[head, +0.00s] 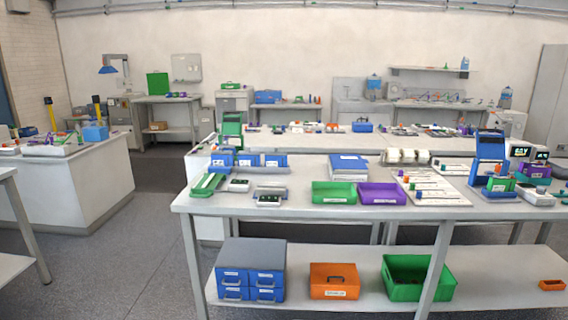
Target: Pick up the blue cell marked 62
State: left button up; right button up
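No cell marked 62 can be made out; the small items on the workbench (300,205) are too small to read. A pale board (445,196) on the right of the bench carries a few small coloured pieces, which I cannot identify. A green tray (334,193) and a purple tray (382,194) sit side by side near the front edge; their contents are not clear. A blue upright frame (489,150) stands at the right. Neither of my grippers is in the head view.
Small blue bins (248,160), a blue box (348,166) and small devices (268,200) stand on the bench. The lower shelf holds a blue drawer unit (250,270), an orange case (334,281) and a green crate (418,278). Grey floor (130,230) is clear at the left.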

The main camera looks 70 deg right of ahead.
aim_at(279, 161)
jog(key=z, duration=2.15)
